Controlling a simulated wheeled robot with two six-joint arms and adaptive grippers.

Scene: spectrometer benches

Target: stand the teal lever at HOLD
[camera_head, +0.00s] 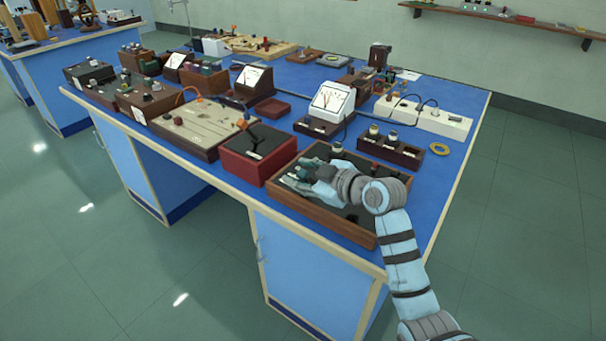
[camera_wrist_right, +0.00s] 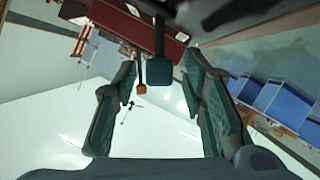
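My right gripper (camera_head: 299,179) reaches in over the wooden-framed box with a black panel (camera_head: 313,216) at the front of the blue bench. In the right wrist view, the teal lever (camera_wrist_right: 159,76) has a dark stem and a squarish teal end. It stands between the two spread fingers of the gripper (camera_wrist_right: 159,88), with a gap on both sides. The gripper is open and holds nothing. In the head view the fingers largely cover the lever, so its position against any HOLD mark cannot be read. My left gripper is out of view.
Left of the wooden box is a red box (camera_head: 240,167) with an orange-tipped lever (camera_head: 243,124); that tip also shows in the wrist view (camera_wrist_right: 141,89). Behind are a dark box with knobs (camera_head: 391,151) and a white meter (camera_head: 331,101). Other instruments crowd the bench.

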